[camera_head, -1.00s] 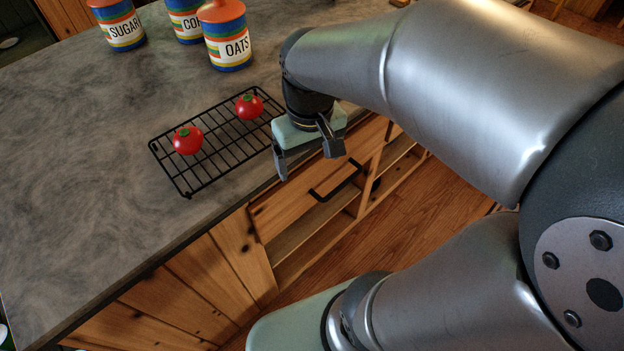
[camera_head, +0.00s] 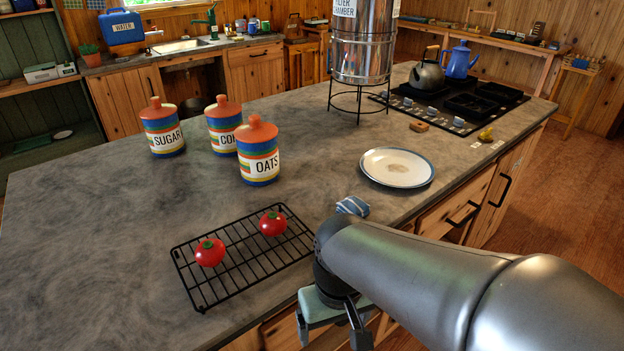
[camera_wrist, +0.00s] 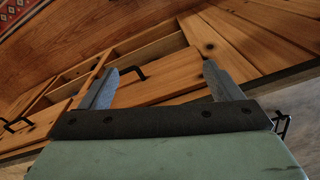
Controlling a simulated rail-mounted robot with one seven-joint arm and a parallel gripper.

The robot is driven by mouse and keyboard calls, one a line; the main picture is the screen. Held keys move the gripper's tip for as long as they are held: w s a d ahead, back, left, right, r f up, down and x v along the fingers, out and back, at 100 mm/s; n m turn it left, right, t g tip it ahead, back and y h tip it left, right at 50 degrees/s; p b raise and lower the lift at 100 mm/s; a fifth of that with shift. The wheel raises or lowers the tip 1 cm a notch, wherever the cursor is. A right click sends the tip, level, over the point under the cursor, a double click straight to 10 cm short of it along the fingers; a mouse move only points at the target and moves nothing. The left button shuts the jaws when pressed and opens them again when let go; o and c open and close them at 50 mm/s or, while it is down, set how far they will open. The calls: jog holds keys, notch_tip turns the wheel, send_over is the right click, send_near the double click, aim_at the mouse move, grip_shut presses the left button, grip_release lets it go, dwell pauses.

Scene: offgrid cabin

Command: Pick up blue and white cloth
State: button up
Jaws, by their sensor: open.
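The blue and white cloth (camera_head: 352,206) lies bunched on the grey countertop near its front edge, just beyond my wrist in the head view, partly covered by my arm. My gripper (camera_head: 331,333) hangs in front of the counter edge, nearer the camera than the cloth and apart from it. In the wrist view my gripper (camera_wrist: 155,85) has its two fingers spread with nothing between them, facing drawer fronts and the floor. The cloth does not show in the wrist view.
A black wire rack (camera_head: 243,258) with two tomatoes (camera_head: 210,252) stands left of my gripper. A white plate (camera_head: 397,168) lies behind the cloth. Canisters (camera_head: 257,153), a metal water filter (camera_head: 362,45) and a stove (camera_head: 455,105) stand farther back. The left countertop (camera_head: 90,240) is clear.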

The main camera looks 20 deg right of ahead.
jog(key=shift+c, duration=0.6)
notch_tip(320, 180, up, 14)
jog(key=m+p, duration=0.5)
jog(key=m, duration=0.9)
send_over(353, 204)
notch_tip(353, 204, down, 12)
jog(key=shift+s+r+p, duration=0.1)
jog(key=shift+p, duration=0.5)
jog(key=shift+w+f+p, duration=0.15)
jog(key=shift+f+p, duration=0.3)
jog(key=shift+f, duration=0.85)
jog(key=shift+w+f+p, duration=0.1)
jog(key=shift+f+p, duration=0.3)
jog(key=shift+f, duration=0.85)
jog(key=shift+c, duration=0.3)
